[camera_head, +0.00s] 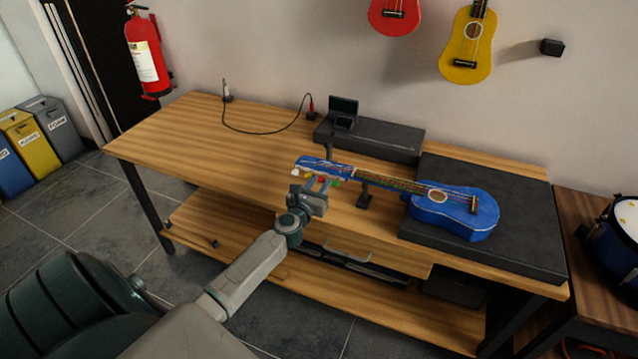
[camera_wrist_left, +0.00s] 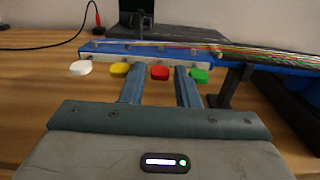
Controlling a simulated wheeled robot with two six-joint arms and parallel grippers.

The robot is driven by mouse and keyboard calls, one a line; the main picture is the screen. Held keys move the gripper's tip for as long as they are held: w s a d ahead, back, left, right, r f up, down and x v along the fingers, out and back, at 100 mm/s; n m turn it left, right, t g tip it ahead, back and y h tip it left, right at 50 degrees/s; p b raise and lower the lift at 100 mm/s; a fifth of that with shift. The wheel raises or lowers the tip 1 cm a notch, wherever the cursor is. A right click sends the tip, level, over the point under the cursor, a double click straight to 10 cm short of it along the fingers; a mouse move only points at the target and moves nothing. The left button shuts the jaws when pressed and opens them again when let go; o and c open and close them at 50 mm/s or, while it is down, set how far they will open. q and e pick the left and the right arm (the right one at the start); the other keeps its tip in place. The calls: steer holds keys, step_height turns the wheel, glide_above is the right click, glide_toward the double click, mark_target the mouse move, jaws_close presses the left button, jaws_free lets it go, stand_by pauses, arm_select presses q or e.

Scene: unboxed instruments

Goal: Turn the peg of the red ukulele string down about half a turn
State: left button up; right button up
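The blue ukulele (camera_head: 455,212) lies with its body on a dark mat and its headstock (camera_head: 318,166) pointing left. In the left wrist view, a white peg (camera_wrist_left: 81,68), a yellow peg (camera_wrist_left: 120,69), the red peg (camera_wrist_left: 160,72) and a green peg (camera_wrist_left: 199,76) stick out from the near edge of the headstock. My left gripper (camera_head: 318,187) is at these pegs. In the wrist view its two fingers (camera_wrist_left: 160,78) are open, one on each side of the red peg, with a visible gap to it. My right gripper is in neither view.
A dark stand (camera_head: 365,194) supports the neck. A small black device with a screen (camera_head: 343,110) stands on a long dark box (camera_head: 375,139) behind the headstock. A black cable (camera_head: 255,132) lies on the wooden table (camera_head: 190,135), whose left part is otherwise clear.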

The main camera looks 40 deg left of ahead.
arm_select(q)
steer(key=shift+w, duration=0.2)
jaws_close()
steer(key=shift+m, duration=0.4)
